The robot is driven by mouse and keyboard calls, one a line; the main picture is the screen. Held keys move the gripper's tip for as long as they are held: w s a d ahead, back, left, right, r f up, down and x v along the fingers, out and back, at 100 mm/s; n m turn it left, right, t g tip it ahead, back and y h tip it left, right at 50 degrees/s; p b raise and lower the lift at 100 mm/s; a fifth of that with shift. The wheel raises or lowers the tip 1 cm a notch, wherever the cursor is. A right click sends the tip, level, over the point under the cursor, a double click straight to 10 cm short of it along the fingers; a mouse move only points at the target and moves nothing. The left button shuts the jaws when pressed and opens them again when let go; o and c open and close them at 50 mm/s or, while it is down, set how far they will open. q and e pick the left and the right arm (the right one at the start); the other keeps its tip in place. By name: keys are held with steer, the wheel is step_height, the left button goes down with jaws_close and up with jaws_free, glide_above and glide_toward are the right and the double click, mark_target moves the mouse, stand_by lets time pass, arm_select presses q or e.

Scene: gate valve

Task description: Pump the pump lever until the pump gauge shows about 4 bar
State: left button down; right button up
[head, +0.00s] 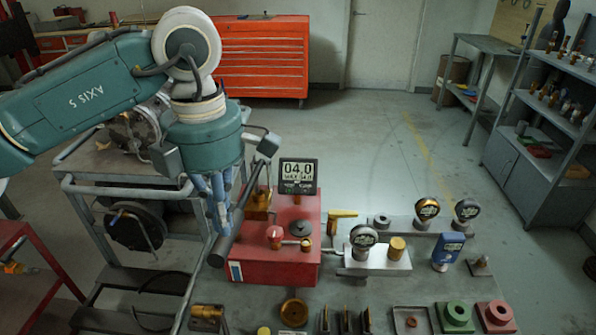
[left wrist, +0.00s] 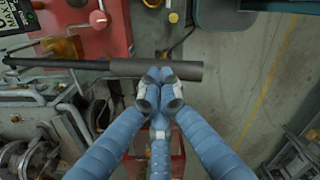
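The pump is a red box (head: 283,245) on the bench in the head view. Its digital gauge (head: 298,172) stands at the back edge and reads 04.0, with a smaller line that seems to say max 4.0. The dark pump lever (head: 228,243) slopes down toward the front left; its thick grip (left wrist: 185,71) lies across the left wrist view. My left gripper (head: 222,222) is beside the lever. In the left wrist view its blue fingers (left wrist: 160,86) are drawn together, tips overlapping the grip's lower edge; they do not visibly wrap around it. My right gripper is not in view.
Right of the pump are a silver block (head: 378,262) with a round gauge, a blue handheld device (head: 447,250) and coloured trays. A grey metal cart (head: 130,180) stands left, close to my arm. Open floor lies behind the bench.

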arm_select(q)
steer(key=shift+r, duration=0.1)
stand_by(0.3)
step_height(320, 180, up, 5)
steer(key=p, duration=0.3)
